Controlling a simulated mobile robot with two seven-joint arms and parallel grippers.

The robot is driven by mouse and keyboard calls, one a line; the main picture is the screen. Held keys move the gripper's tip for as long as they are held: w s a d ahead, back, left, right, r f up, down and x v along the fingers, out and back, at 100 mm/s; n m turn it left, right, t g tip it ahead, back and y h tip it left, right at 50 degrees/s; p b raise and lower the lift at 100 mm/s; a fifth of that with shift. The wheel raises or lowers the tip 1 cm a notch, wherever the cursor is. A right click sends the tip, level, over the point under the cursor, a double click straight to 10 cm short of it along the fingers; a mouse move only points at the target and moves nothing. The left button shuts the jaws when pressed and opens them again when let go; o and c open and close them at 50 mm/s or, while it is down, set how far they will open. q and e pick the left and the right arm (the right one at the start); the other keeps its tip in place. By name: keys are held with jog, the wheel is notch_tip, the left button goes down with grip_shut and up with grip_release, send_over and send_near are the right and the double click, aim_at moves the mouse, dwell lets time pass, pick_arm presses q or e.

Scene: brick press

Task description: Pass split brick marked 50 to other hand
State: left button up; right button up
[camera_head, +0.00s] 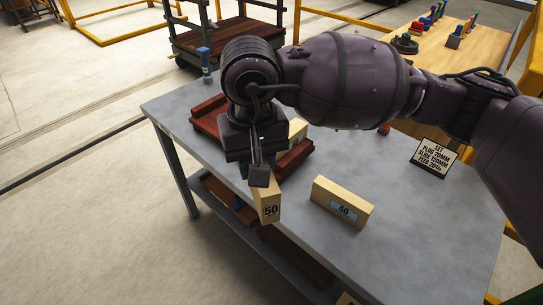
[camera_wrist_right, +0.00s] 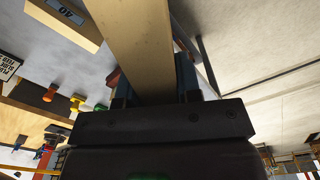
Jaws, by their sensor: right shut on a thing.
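The split brick marked 50 (camera_head: 269,207) is a pale tan block, held near the front edge of the grey table. My right gripper (camera_head: 258,178) is shut on it from above, and its number faces the head camera. In the right wrist view the brick (camera_wrist_right: 142,45) runs out from between the fingers. The arm coming in from the right hides part of the table behind it. My left gripper is in neither view.
A tan brick marked 40 (camera_head: 342,203) stands on the grey table (camera_head: 405,220), right of the held brick; it also shows in the wrist view (camera_wrist_right: 65,20). A dark red tray (camera_head: 208,112) lies behind my gripper, with another tan block (camera_head: 298,131) beside it. A sign (camera_head: 434,157) stands at the right.

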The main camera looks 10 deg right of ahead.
jog(key=a+f, duration=0.4)
jog(key=a, duration=0.2)
jog(key=w+a, duration=0.1)
jog(key=w, duration=1.1)
jog(key=s+d+r+n, duration=0.5)
jog(key=s+d+n, duration=0.1)
jog(key=s+d, duration=0.6)
jog(key=w+a+f+n, duration=0.4)
jog(key=w+f, duration=0.1)
jog(key=s+d+r+m, duration=0.5)
jog(key=d+r+m, duration=0.3)
jog(key=r, duration=0.3)
jog(key=w+a+m, duration=0.4)
jog(key=w+a, duration=0.3)
jog(key=a, duration=0.3)
jog(key=shift+a, duration=0.3)
